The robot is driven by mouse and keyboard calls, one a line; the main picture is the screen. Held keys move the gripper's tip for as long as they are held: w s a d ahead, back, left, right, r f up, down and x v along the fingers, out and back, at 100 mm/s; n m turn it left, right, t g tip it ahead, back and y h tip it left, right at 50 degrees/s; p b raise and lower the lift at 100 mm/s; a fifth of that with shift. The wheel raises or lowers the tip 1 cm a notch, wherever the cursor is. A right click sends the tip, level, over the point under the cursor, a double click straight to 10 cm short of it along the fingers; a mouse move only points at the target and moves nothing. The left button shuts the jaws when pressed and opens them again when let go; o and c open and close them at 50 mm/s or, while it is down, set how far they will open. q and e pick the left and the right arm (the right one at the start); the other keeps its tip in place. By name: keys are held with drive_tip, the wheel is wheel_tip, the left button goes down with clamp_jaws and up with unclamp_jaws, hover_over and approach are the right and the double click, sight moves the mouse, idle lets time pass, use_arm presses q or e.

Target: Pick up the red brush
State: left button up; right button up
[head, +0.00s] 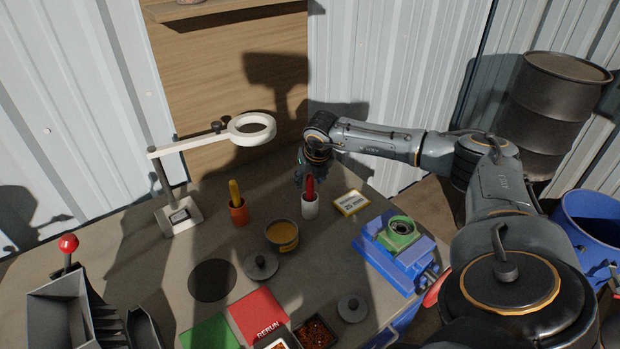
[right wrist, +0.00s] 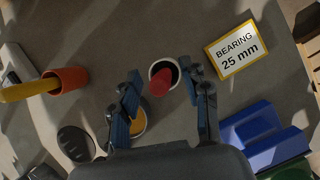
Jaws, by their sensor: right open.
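The red brush (head: 309,187) stands upright in a white cup (head: 310,208) near the back of the table. In the right wrist view the brush (right wrist: 161,82) shows end-on inside the cup's round rim (right wrist: 153,70). My right gripper (head: 303,180) is just above and beside the brush in the head view. In the right wrist view its two fingers (right wrist: 165,90) are apart, with the brush between and a little beyond the tips. Nothing is held. Whether a finger touches the brush cannot be told. My left gripper is not in view.
An orange cup (head: 239,212) with a yellow handle, a yellow tin (head: 282,233) and a ring lamp (head: 251,129) stand to the left. A bearing sign (head: 351,203) and a blue vise (head: 395,256) are to the right. Bare table lies between.

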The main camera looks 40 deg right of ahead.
clamp_jaws()
drive_tip(key=shift+r, duration=0.1)
